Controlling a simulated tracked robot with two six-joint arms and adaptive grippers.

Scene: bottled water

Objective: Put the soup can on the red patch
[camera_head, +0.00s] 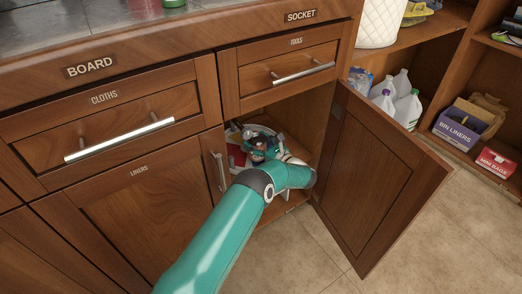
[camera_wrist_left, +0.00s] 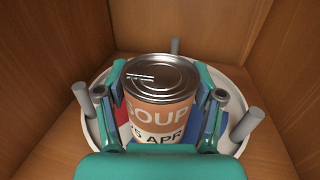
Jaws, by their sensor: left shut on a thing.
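The soup can (camera_wrist_left: 160,97) has a silver lid and an orange-and-white label reading "SOUP". My left gripper (camera_wrist_left: 161,108) is shut on it, with one finger on each side. In the head view my left gripper (camera_head: 259,153) is inside the open cabinet under the TOOLS drawer. A round white tray (camera_wrist_left: 92,131) with grey upright pegs lies beneath the can. A red patch (camera_wrist_left: 121,116) shows on the tray, left of the can and partly hidden by the finger. I cannot tell whether the can touches the tray. My right gripper is not in view.
The cabinet door (camera_head: 376,176) stands open to the right of my arm. Wooden cabinet walls (camera_wrist_left: 261,60) close in around the tray. Jugs (camera_head: 398,98), a bin liners box (camera_head: 461,123) and a red bags box (camera_head: 495,162) stand on shelves at the right.

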